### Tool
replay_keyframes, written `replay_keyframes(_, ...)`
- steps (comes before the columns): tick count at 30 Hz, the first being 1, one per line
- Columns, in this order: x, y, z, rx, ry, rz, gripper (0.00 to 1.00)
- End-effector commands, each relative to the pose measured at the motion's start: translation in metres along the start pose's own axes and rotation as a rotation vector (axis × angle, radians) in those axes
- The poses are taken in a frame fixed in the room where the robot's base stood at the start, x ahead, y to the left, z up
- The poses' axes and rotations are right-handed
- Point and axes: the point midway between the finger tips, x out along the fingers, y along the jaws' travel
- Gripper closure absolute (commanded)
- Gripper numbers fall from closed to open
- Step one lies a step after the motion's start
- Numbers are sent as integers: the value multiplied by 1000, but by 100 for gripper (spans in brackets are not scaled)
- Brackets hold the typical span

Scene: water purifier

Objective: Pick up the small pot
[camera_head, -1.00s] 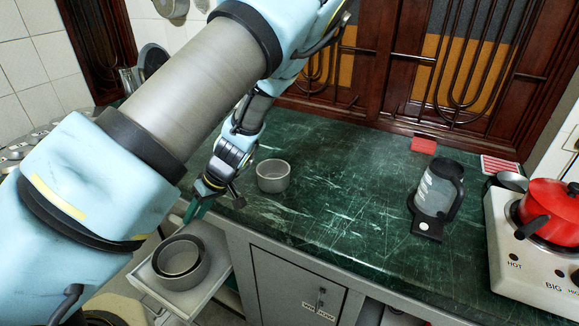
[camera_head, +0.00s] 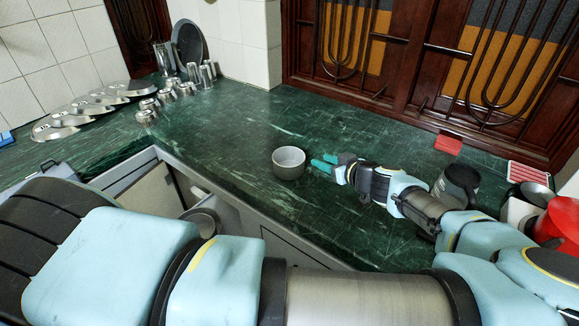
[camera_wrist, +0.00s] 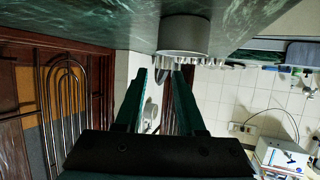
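The small grey round pot (camera_head: 289,166) stands upright on the green marble counter near its front edge. My gripper (camera_head: 318,162) is just to its right, low over the counter, with its teal fingers pointing left toward the pot. The fingers are apart and nothing is between them. In the wrist view the picture is upside down; the pot (camera_wrist: 184,38) shows at the top, beyond the fingertips of my gripper (camera_wrist: 160,72). The fingers look apart from the pot.
Steel cups (camera_head: 167,94) and several metal lids (camera_head: 85,108) stand at the back left. A dark pitcher (camera_head: 457,183), a red pot (camera_head: 560,222) and a red block (camera_head: 448,144) are at the right. The counter (camera_head: 230,120) behind the small pot is clear.

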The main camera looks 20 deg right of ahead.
Motion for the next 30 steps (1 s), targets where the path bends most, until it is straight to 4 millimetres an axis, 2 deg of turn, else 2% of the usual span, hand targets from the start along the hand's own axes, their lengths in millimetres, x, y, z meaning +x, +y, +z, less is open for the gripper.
replay_keyframes(5, 10, 0, 7, -2, -1, -4, 61)
replay_keyframes(21, 30, -1, 6, -2, -2, -3, 61)
replay_keyframes(30, 50, -1, 6, -1, -3, -3, 61)
